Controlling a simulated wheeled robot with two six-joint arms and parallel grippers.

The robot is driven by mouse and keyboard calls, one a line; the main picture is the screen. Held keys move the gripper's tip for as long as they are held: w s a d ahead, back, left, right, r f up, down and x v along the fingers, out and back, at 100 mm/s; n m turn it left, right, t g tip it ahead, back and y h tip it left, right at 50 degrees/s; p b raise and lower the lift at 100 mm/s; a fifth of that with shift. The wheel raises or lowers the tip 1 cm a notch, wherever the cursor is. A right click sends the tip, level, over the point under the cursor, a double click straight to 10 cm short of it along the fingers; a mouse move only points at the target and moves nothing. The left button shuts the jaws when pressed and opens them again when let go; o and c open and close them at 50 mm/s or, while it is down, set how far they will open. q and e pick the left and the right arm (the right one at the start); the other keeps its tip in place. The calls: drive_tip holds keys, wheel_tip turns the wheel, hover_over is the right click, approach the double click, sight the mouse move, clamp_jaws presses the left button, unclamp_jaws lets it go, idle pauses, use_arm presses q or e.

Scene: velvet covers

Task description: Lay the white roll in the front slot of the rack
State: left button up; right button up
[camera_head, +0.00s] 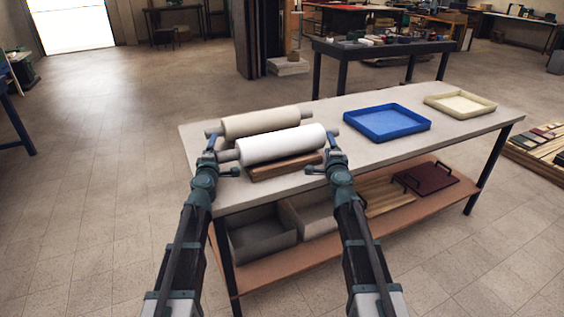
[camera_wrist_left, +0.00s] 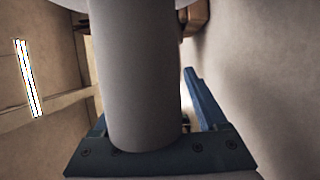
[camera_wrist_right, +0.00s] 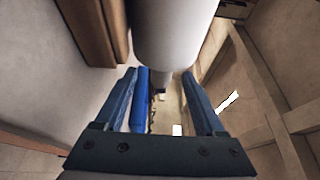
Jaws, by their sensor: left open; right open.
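The white roll (camera_head: 282,146) lies crosswise at the near left of the table, in front of a cream roll (camera_head: 260,121). A brown wooden rack (camera_head: 284,168) shows below it; whether the roll touches a slot is hidden. My left gripper (camera_head: 212,142) is open at the roll's left end, where a thick grey core end (camera_wrist_left: 135,90) fills the left wrist view and hides one finger. My right gripper (camera_head: 332,140) is open at the right end; in the right wrist view the white roll (camera_wrist_right: 172,30) and its narrow end lie ahead of the parted fingers.
A blue tray (camera_head: 387,122) and a pale yellow tray (camera_head: 460,104) stand to the right on the table (camera_head: 365,150). Grey bins (camera_head: 262,237) and a dark red board (camera_head: 425,178) are on the lower shelf. The table between the rack and blue tray is clear.

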use_arm(q)
drive_tip(key=shift+w+d+f+h, duration=0.1)
drive_tip(key=shift+d+f+h, duration=0.3)
drive_tip(key=shift+d, duration=0.2)
use_arm(e)
drive_tip(key=shift+s+a+f+y, duration=0.1)
drive_tip(key=shift+a+f+y, duration=0.3)
drive_tip(key=shift+a, duration=0.4)
use_arm(q)
drive_tip(key=shift+r, duration=0.2)
use_arm(e)
drive_tip(key=shift+r, duration=0.2)
use_arm(q)
drive_tip(key=shift+a, duration=0.95)
use_arm(e)
drive_tip(key=shift+d, duration=0.95)
use_arm(q)
drive_tip(key=shift+o, duration=0.4)
drive_tip(key=shift+a, duration=0.15)
use_arm(e)
drive_tip(key=shift+d, duration=0.15)
use_arm(q)
drive_tip(key=o, duration=0.3)
drive_tip(key=shift+a, duration=0.1)
use_arm(e)
drive_tip(key=shift+o, duration=0.2)
drive_tip(key=shift+d, duration=0.1)
drive_tip(key=o, duration=0.4)
drive_tip(key=shift+c, duration=0.2)
